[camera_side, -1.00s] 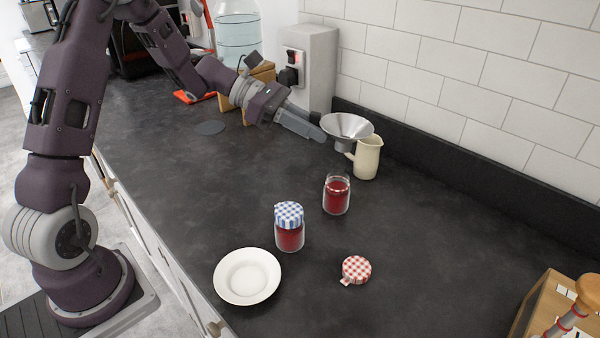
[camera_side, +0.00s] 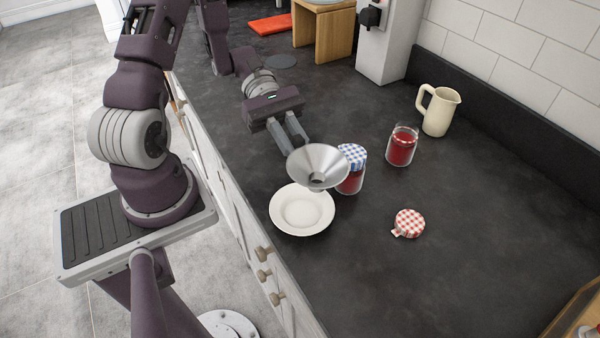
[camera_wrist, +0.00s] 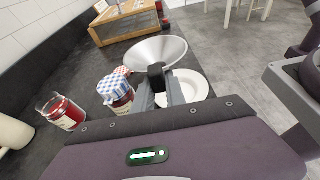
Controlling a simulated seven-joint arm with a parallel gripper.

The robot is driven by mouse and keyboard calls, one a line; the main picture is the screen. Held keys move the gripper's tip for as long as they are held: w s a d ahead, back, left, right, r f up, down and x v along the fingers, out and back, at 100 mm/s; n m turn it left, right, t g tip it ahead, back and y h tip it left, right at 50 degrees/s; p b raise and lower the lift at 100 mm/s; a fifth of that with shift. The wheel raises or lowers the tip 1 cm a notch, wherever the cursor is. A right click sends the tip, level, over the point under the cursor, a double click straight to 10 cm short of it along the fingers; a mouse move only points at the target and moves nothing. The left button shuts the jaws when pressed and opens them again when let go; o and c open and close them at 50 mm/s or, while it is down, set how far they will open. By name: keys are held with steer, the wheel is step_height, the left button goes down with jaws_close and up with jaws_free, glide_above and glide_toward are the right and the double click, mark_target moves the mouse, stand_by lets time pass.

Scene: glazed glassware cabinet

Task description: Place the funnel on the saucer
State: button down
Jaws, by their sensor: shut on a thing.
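A steel funnel (camera_side: 319,164) is held in my gripper (camera_side: 298,142), with its wide mouth facing up. My gripper is shut on it at its near side. In the side view the funnel overlaps the back edge of the white saucer (camera_side: 302,222) and the jar behind it, and it appears raised above the counter. The wrist view shows the funnel (camera_wrist: 155,52) in front of my fingers (camera_wrist: 160,82), with part of the saucer (camera_wrist: 198,84) showing to its right. The funnel's grip point is partly hidden.
A jam jar with a blue checked lid (camera_side: 352,156) stands close beside the funnel and saucer. An open jam jar (camera_side: 402,146), a cream jug (camera_side: 441,110) and a loose red checked lid (camera_side: 409,223) are farther right. The counter's front edge runs just left of the saucer.

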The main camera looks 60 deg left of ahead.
mark_target(299, 168)
steer(key=shift+f, duration=1.9)
steer(key=shift+f, duration=0.3)
steer(key=shift+f, duration=0.15)
steer(key=c, duration=1.4)
jaws_free()
steer(key=shift+o, duration=0.2)
